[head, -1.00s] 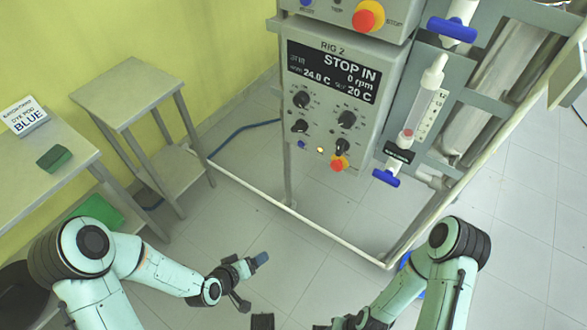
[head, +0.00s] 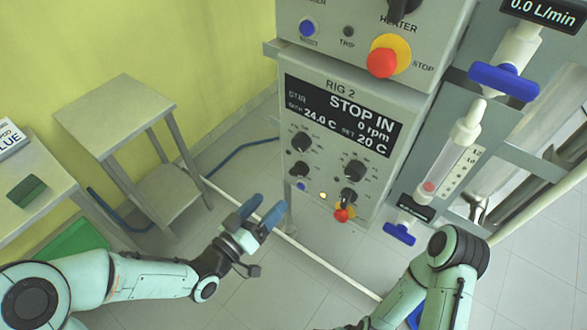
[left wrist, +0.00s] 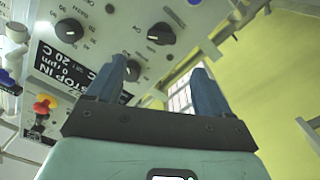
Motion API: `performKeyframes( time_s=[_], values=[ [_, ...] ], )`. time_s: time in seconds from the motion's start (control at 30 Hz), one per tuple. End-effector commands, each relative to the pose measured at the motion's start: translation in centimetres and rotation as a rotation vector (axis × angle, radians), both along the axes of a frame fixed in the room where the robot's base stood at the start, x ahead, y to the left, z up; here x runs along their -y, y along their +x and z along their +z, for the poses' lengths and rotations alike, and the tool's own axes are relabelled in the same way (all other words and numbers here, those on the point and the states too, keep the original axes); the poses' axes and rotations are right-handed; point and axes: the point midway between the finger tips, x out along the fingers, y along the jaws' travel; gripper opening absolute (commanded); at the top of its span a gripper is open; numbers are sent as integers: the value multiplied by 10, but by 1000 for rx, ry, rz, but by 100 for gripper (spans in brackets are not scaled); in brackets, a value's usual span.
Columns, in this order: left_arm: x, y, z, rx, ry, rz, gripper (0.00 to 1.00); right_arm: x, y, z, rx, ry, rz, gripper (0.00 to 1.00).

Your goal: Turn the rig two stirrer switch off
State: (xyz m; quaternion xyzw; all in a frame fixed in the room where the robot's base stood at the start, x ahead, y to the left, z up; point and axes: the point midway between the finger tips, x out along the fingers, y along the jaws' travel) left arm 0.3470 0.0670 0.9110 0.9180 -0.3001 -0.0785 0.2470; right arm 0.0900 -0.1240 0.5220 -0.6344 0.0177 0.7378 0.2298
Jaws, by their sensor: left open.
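The rig two panel (head: 325,190) is a grey box with a display reading "STOP IN", 0 rpm and 24.0 C. Below the display are several black knobs, including an upper left one (head: 301,141), a lower left one (head: 299,170), an upper right one (head: 354,168) and a lower right one (head: 349,198). Their labels are too small to tell which is the stirrer switch. My left gripper (head: 262,210) is open and empty, low and left of the knobs, apart from the panel. In the left wrist view its blue fingers (left wrist: 158,80) are spread, with a knob (left wrist: 161,33) beyond them. My right gripper is out of view.
Another panel with a red stop button (head: 383,62) is above. Blue-handled valves (head: 503,80) and a flow tube are at right. A pale frame rail runs below the panel. A metal stand (head: 115,110) is at left.

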Motion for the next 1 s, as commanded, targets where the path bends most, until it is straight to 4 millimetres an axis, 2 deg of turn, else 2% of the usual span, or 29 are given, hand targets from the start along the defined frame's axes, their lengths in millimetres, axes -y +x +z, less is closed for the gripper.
performKeyframes(
  time_s=[0.07, 0.13, 0.3, 0.5, 0.7, 1.0],
  values=[
    [5, 4, 2, -7, -2, 0, 81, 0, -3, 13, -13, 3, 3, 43],
    [16, 19, 0, 1, -1, -2, 81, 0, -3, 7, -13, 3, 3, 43],
    [37, 49, -2, -2, -2, -1, 81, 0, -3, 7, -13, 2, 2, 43],
    [56, 76, -2, -2, 1, 1, 81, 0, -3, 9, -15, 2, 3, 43],
    [65, 88, -2, -2, 1, 2, 81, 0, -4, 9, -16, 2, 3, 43],
    [66, 90, -2, -2, 3, 2, 81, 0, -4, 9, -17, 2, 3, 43]
  ],
)
